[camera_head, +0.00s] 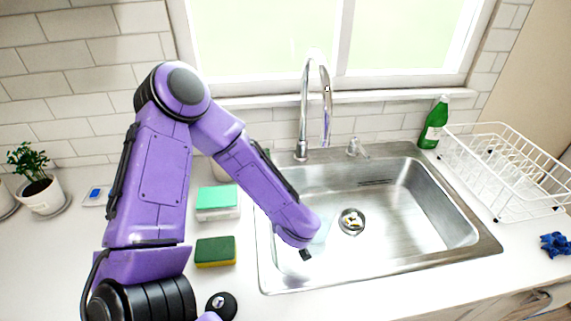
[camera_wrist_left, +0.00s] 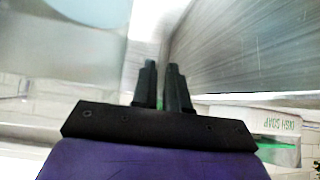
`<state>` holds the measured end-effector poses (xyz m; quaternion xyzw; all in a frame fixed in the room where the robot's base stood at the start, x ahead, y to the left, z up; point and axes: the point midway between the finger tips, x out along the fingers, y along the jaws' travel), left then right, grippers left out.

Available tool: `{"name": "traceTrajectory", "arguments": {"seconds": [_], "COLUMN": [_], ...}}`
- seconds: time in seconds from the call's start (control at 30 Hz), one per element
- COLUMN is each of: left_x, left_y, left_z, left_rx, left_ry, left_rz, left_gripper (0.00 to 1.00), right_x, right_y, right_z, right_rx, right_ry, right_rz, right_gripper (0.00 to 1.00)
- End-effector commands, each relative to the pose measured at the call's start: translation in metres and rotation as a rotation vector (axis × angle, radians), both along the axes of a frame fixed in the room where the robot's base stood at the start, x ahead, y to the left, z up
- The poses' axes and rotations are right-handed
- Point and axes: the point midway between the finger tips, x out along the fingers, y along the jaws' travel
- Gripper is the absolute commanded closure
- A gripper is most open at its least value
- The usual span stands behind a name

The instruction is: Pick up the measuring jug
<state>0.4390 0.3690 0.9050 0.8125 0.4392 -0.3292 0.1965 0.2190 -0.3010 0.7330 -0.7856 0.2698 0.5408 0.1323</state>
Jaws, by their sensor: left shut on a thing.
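The measuring jug shows only as a faint clear, slightly bluish shape (camera_head: 324,228) beside my left gripper, over the left part of the sink; my arm hides much of it. My left gripper (camera_head: 305,254) points down at the sink's left side. In the left wrist view its two black fingers (camera_wrist_left: 163,85) are close together, with a pale see-through part just beyond them, and are shut on the jug. Which part of the jug they hold, and whether it touches the sink bottom, I cannot tell. My right gripper is not in view.
The steel sink (camera_head: 430,222) has a drain (camera_head: 351,221) and a tall faucet (camera_head: 304,110). Left are a green-topped box (camera_head: 217,203) and a sponge (camera_head: 215,252). Right are a green bottle (camera_head: 434,124), a white dish rack (camera_head: 500,165) and a blue cloth (camera_head: 555,244).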

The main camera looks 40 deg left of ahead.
Motion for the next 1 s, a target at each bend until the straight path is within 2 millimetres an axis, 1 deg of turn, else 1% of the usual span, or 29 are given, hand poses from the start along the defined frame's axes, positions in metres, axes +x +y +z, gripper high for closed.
{"name": "traceTrajectory", "arguments": {"seconds": [0.03,0.6,0.8,1.0], "left_x": [0.001,0.001,0.001,0.001], "left_y": [0.0,0.0,0.0,0.0], "left_z": [0.009,0.102,0.127,0.144], "left_rx": [0.0,0.002,0.001,0.001], "left_ry": [-0.005,-0.007,-0.005,-0.005], "left_rz": [0.0,0.001,0.001,0.001], "left_gripper": [1.0,1.0,1.0,1.0], "right_x": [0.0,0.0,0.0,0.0], "right_y": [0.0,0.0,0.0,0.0], "right_z": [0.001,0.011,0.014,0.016], "right_rx": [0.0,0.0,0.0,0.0], "right_ry": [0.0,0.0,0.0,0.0], "right_rz": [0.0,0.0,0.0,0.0], "right_gripper": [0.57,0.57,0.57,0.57]}}
